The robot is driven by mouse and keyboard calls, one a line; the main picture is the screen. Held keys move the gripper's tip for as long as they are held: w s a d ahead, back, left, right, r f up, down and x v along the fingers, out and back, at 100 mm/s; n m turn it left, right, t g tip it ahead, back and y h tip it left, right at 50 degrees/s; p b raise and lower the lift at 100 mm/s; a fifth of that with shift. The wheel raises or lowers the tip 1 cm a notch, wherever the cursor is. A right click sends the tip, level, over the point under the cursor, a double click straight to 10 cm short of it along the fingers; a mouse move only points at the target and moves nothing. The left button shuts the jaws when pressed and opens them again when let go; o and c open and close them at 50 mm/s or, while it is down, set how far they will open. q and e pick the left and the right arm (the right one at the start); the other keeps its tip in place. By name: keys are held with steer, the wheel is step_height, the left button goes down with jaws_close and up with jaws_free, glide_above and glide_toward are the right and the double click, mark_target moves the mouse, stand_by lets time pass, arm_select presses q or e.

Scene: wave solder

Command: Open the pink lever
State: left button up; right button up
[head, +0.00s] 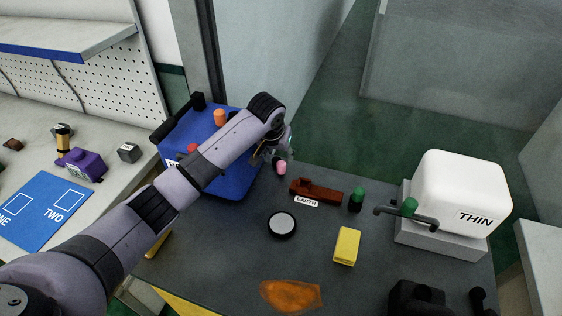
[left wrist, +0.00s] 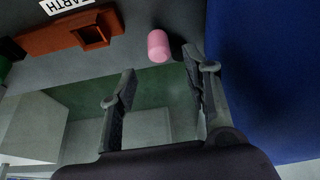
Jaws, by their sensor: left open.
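The pink lever (head: 281,168) shows in the head view as a small rounded pink knob beside the right side of the blue box. It also shows in the left wrist view (left wrist: 158,46) as a short pink cylinder. My left gripper (head: 270,152) is right by it in the head view, with its fingers partly hidden by its own wrist. In the left wrist view the two fingers are apart and empty (left wrist: 160,75), and the pink knob appears just beyond the gap between the tips. The lever's mount is not clear. I cannot make out my right gripper.
The blue box (head: 228,186) stands left of the lever. A dark red part (head: 318,192) with an EARTH label, a green knob (head: 357,199), a round button (head: 282,224) and a yellow block (head: 346,246) are nearby. A white THIN tank (head: 462,185) stands right.

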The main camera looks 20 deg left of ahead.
mark_target(281, 162)
arm_select(q)
steer(key=x, duration=0.6)
steer(key=shift+w+f, duration=0.1)
steer(key=shift+f, duration=0.05)
